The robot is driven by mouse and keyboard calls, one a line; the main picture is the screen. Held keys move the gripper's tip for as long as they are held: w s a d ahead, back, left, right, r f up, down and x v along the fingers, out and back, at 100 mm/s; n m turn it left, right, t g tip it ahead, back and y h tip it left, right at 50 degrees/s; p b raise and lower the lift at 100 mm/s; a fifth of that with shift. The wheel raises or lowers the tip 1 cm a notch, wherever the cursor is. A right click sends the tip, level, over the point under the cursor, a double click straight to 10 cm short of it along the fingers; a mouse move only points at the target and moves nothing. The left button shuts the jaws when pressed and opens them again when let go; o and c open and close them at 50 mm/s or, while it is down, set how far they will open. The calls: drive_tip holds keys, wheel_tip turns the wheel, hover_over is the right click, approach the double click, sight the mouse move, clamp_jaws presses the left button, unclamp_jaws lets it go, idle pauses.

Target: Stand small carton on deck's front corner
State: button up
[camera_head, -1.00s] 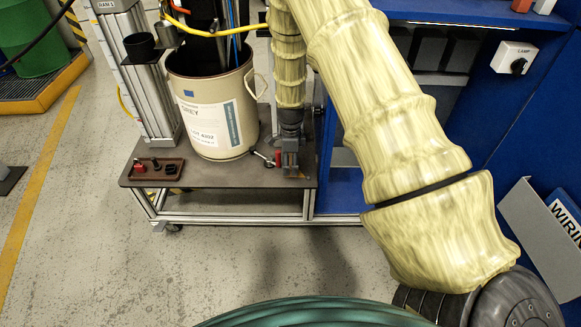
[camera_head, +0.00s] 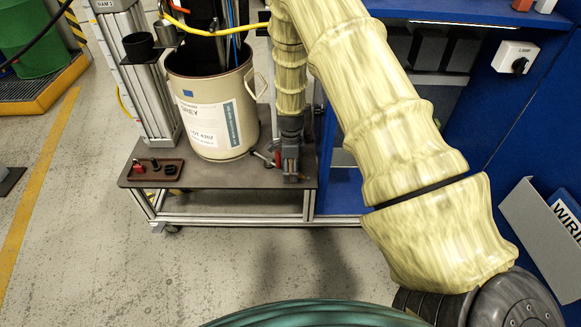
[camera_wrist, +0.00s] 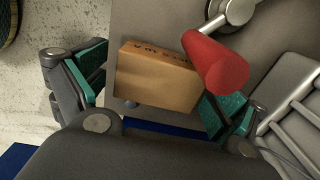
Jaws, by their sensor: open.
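The small carton (camera_wrist: 158,80) is a brown box with dark lettering along one edge. In the wrist view it is over the grey deck (camera_wrist: 150,18), between my gripper's (camera_wrist: 157,86) two teal-padded fingers. The fingers are spread open, with a gap on the left; the right finger is close to the carton's lower right corner. In the head view my gripper (camera_head: 291,168) is at the deck's (camera_head: 225,177) front right part, and I cannot make out the carton there. Whether its underside rests flat on the deck is hidden.
A red handle (camera_wrist: 216,62) on a metal rod overhangs the carton's right side closely. A cream drum (camera_head: 212,115) stands left of my gripper on the deck. A brown tray (camera_head: 155,168) with small parts lies at the front left. A blue cabinet (camera_head: 530,100) is at right.

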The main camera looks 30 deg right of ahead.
sight(291, 166)
wheel_tip(291, 166, up, 12)
drive_tip(key=p, duration=0.2)
drive_tip(key=shift+r+p, duration=0.15)
drive_tip(key=shift+p, duration=0.25)
idle(0.5)
drive_tip(key=s+a+f+n+h+p, duration=0.1)
drive_tip(key=s+a+f+n+p, duration=0.15)
drive_tip(key=s+n+p, duration=0.5)
drive_tip(key=s+a+f+n+p, duration=0.2)
drive_tip(key=s+a+n+p, duration=0.2)
drive_tip(key=s, duration=0.7)
drive_tip(key=s+a+r+n+p, duration=0.2)
drive_tip(key=s+a+n+p, duration=0.1)
drive_tip(key=s, duration=0.4)
drive_tip(key=s+a+r+n+p, duration=0.2)
drive_tip(key=s+a+n+p, duration=0.1)
drive_tip(key=s, duration=0.4)
drive_tip(key=s+a+r+n+y+p, duration=0.1)
drive_tip(key=s+a+r+n+p, duration=0.1)
drive_tip(key=s+n, duration=0.4)
drive_tip(key=s+a+p, duration=0.1)
drive_tip(key=a, duration=0.1)
drive_tip(key=shift+a+r+p, duration=0.25)
drive_tip(key=shift+a+p, duration=0.1)
drive_tip(key=shift+p, duration=0.05)
